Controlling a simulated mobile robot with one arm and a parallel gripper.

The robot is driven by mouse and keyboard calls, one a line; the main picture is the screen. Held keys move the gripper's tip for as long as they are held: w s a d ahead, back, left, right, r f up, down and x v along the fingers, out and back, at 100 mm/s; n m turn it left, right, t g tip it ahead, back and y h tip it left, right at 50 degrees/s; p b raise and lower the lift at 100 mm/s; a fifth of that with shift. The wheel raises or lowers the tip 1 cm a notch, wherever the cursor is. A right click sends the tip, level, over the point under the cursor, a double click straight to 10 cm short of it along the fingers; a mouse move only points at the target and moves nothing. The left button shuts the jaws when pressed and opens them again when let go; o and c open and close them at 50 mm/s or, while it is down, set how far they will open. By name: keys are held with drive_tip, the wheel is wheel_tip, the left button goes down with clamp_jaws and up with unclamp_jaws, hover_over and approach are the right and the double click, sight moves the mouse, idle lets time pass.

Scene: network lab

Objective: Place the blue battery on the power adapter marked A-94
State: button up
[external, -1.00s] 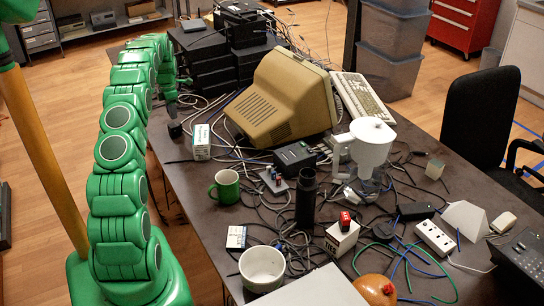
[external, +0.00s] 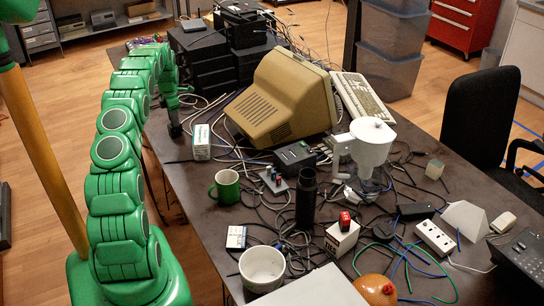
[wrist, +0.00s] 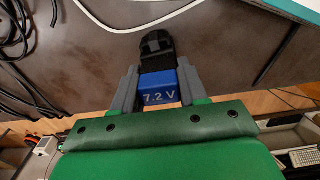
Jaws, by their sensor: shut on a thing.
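The blue battery (wrist: 160,86), marked 7.2 V, sits between the two grey fingers of my gripper (wrist: 158,82) in the wrist view. The fingers are shut on its sides. A black piece (wrist: 156,46) shows just beyond the battery; I cannot tell whether it is attached. In the external view my gripper (external: 175,129) hangs at the left edge of the table, left of a white and green box (external: 201,142). The battery is too small to make out there. I cannot read an A-94 marking anywhere, so the power adapter is not identified.
The table (external: 185,190) is crowded with cables. A beige monitor (external: 280,97), green mug (external: 226,187), black cylinder (external: 306,200), white bowl (external: 262,268) and white power strip (external: 435,238) stand on it. Bare tabletop shows near the left edge.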

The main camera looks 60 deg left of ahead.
drive_tip(key=shift+f, duration=0.15)
drive_tip(key=o, duration=1.1)
wheel_tip(320, 180, up, 12)
